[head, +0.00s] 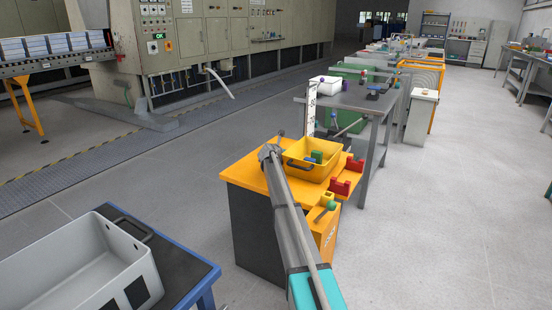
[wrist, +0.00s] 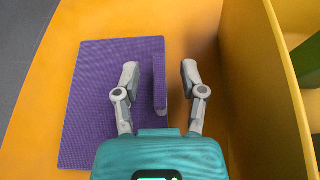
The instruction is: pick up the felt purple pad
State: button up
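In the wrist view, a narrow purple felt-like piece (wrist: 159,84) stands out between my two fingertips, over the right edge of a large flat purple square (wrist: 95,105). The square lies on the orange cabinet top. I cannot tell which of the two is the pad, or whether they touch. My gripper (wrist: 160,78) is open, with a finger on each side of the narrow piece and a visible gap on both sides. In the head view my gripper (head: 270,151) is at the cabinet's far left corner; no purple pad can be made out there.
A yellow bin (head: 296,165) with green and blue items stands on the orange cabinet (head: 240,172); its wall (wrist: 250,95) rises close right of my fingers. Red holders (head: 340,188) are at the cabinet's right. A grey crate (head: 75,260) stands on a blue-framed table at lower left.

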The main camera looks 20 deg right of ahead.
grip_shut()
jog(key=shift+r, duration=0.15)
notch_tip(320, 180, up, 10)
jog(key=p, duration=1)
dwell(0.8)
